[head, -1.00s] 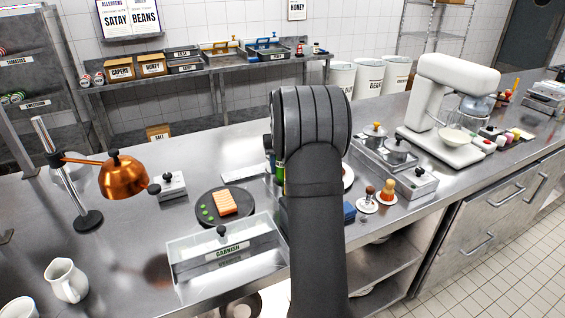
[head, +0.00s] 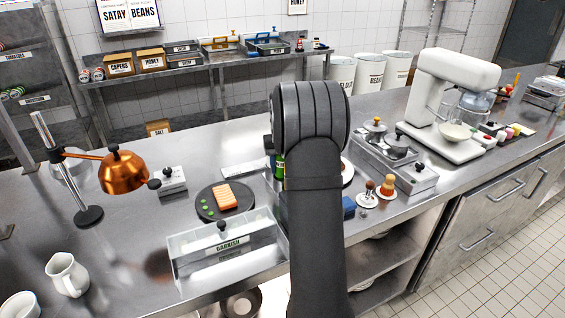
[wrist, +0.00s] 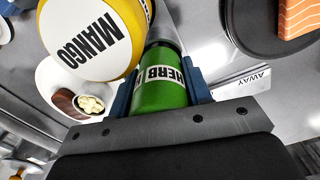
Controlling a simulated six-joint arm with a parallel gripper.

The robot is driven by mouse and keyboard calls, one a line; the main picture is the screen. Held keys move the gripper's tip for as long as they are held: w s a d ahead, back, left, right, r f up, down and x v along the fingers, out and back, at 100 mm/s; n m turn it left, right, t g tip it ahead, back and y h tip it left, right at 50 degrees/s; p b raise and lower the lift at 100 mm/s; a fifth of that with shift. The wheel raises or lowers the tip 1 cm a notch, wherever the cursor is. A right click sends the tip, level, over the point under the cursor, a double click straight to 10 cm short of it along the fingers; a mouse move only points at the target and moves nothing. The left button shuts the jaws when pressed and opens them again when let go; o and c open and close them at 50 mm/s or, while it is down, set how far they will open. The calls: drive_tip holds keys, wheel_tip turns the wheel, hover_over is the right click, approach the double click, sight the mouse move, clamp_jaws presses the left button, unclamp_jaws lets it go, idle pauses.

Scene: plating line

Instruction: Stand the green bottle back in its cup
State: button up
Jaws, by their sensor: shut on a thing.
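The green bottle (wrist: 163,88), with a white HERB label, is between the blue fingers of my gripper (wrist: 163,74) in the wrist view. The fingers press on it from both sides. In the head view a green part of a bottle (head: 279,165) shows just left of my arm, which hides most of the gripper. A yellow bottle (wrist: 110,60) labelled MANGO stands close beside the green one in the wrist view. I cannot make out the green bottle's cup clearly, nor whether the bottle is in it.
A dark round plate (head: 241,206) with salmon and green dots lies left of my gripper. A clear GARNISH bin (head: 190,262) stands in front of it. A copper lamp (head: 123,172) is farther left. A small white dish (wrist: 58,75) lies beyond the yellow bottle.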

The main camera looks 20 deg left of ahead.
drive_tip(key=shift+f, duration=0.1)
drive_tip(key=o, duration=1.1)
drive_tip(key=shift+o, duration=0.2)
drive_tip(key=shift+r, duration=3.5)
drive_tip(key=shift+f, duration=3.4)
